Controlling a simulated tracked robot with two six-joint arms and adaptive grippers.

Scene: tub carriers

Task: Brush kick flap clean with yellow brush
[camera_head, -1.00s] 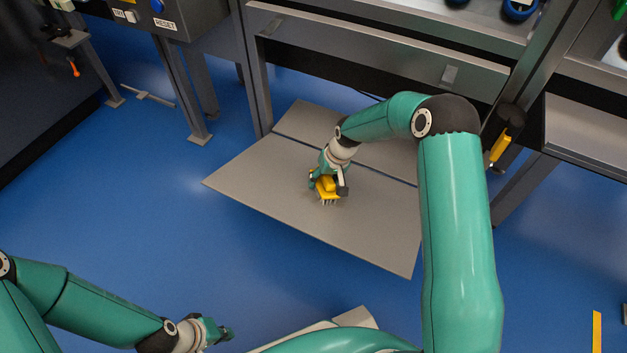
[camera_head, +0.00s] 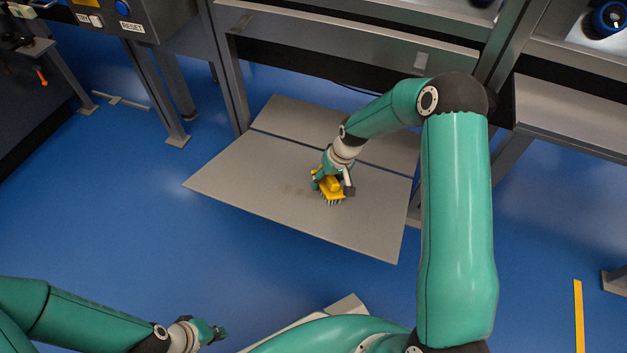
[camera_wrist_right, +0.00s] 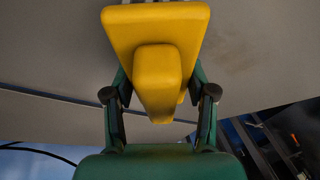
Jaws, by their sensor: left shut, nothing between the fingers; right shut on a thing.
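The kick flap is a grey plate (camera_head: 250,180) low over the blue floor, with a dark seam across it. Faint brownish smudges (camera_head: 297,190) lie on it just left of the brush; a dull patch also shows in the right wrist view (camera_wrist_right: 232,55). My right gripper (camera_head: 333,184) is shut on the yellow brush (camera_head: 333,193), bristles pointing down at the flap. The bristles seem to touch the plate. The right wrist view shows the brush's yellow block and grip (camera_wrist_right: 158,75) between the fingers. My left gripper (camera_head: 218,332) is shut and empty, low over the floor at the bottom.
A grey frame with legs (camera_head: 232,75) stands behind the flap, with a metal panel (camera_head: 350,50) above it. A control box with a RESET label (camera_head: 131,27) is at the upper left. Blue floor (camera_head: 110,210) is open to the left.

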